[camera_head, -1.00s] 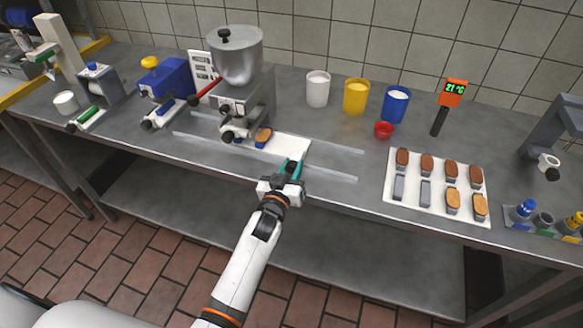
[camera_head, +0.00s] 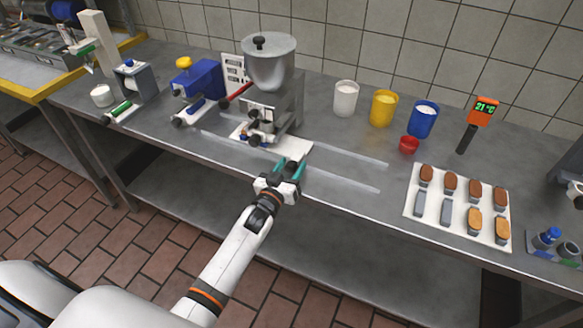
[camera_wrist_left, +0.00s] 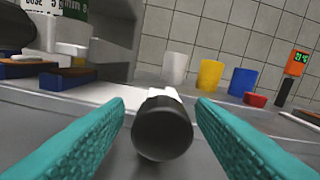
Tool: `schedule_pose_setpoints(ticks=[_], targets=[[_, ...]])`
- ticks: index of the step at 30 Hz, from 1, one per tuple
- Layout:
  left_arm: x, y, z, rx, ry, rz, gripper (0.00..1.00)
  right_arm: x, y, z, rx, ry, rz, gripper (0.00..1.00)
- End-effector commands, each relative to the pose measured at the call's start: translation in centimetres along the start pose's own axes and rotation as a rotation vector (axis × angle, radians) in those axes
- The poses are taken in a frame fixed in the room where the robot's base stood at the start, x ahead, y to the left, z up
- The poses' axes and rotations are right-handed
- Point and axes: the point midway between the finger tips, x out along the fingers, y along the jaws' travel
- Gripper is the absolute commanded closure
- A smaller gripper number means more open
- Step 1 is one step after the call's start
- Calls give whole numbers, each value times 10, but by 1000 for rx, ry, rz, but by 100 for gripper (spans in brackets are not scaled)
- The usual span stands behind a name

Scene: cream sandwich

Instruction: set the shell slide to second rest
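The shell slide (camera_head: 292,147) is a flat white plate on the rails under the steel hopper machine (camera_head: 270,70). It also shows in the left wrist view (camera_wrist_left: 97,95). Two brown-topped shells with blue sides, a near one (camera_wrist_left: 68,79) and a farther one (camera_wrist_left: 25,70), show at its left; the machine partly hides them in the head view. My left gripper (camera_head: 288,169) is at the slide's front edge. Its teal fingers (camera_wrist_left: 160,112) are apart, one either side of the slide's dark round knob (camera_wrist_left: 162,130), with narrow gaps visible. My right gripper is not in view.
Pale rails (camera_head: 345,182) run along the bench, clear to the right. White (camera_head: 346,98), yellow (camera_head: 383,108) and blue (camera_head: 422,119) cups stand behind, with a small red bowl (camera_head: 409,145). A shell tray (camera_head: 432,225) lies right; a blue machine (camera_head: 200,85) stands left.

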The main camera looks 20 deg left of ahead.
Motion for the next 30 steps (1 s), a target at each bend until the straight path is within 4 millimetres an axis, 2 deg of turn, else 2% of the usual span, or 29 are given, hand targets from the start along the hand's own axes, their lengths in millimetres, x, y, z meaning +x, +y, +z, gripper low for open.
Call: schedule_pose_setpoints(ticks=[8, 11, 14, 24, 30], targets=[[-1, 0, 0, 0, 0, 0, 50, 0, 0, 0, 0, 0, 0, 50], [-7, 0, -1, 0, 0, 0, 50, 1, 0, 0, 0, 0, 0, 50], [-22, 0, -2, -1, 1, 0, 50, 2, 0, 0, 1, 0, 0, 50], [-93, 0, -2, 0, 2, 0, 50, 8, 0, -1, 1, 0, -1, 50], [-116, 0, -1, 1, 0, 0, 50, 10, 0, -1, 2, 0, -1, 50]])
